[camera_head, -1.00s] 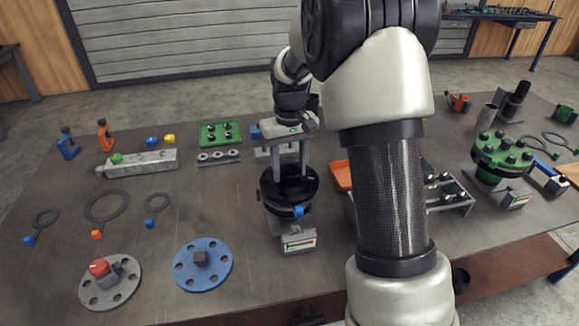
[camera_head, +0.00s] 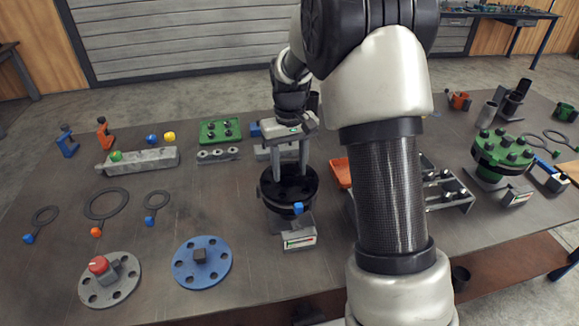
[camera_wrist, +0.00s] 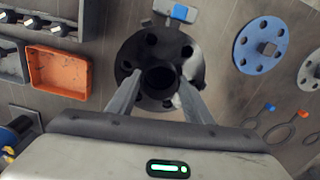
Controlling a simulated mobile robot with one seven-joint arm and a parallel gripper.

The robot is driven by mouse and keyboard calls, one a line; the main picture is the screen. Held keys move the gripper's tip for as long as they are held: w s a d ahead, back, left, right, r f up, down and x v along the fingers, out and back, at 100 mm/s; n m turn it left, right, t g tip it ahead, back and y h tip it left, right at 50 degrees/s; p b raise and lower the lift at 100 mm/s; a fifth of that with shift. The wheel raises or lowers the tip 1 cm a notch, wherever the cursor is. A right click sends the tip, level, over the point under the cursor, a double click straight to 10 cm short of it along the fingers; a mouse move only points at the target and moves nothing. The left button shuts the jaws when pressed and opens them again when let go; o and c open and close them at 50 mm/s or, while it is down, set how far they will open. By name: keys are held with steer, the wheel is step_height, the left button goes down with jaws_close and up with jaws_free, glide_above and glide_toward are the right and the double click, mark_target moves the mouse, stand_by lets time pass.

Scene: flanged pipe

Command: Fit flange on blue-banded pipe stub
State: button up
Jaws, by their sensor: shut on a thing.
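A black round flange (camera_head: 270,192) with bolt holes sits over a grey stand at the middle of the table. It also shows in the wrist view (camera_wrist: 131,55), with a dark central hub and bore. My gripper (camera_head: 290,172) points down at it, with one finger on each side of the hub in the wrist view, shut on it. A small blue block (camera_head: 298,208) shows at the flange's near edge. The pipe stub and its blue band are hidden under the flange, so I cannot tell how far the flange is seated.
A blue disc (camera_head: 185,272) and a grey disc with a red knob (camera_head: 120,290) lie at the front left. An orange tray (camera_wrist: 60,70) is close beside the flange. A green flanged assembly (camera_head: 500,150) stands at the right. My arm covers the table's middle right.

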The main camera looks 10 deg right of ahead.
steer(key=o, duration=1.6)
steer(key=shift+c, duration=0.2)
step_height(320, 180, up, 26)
steer(key=p, duration=0.9)
steer(key=shift+r+p, duration=0.25)
steer(key=shift+p, duration=0.1)
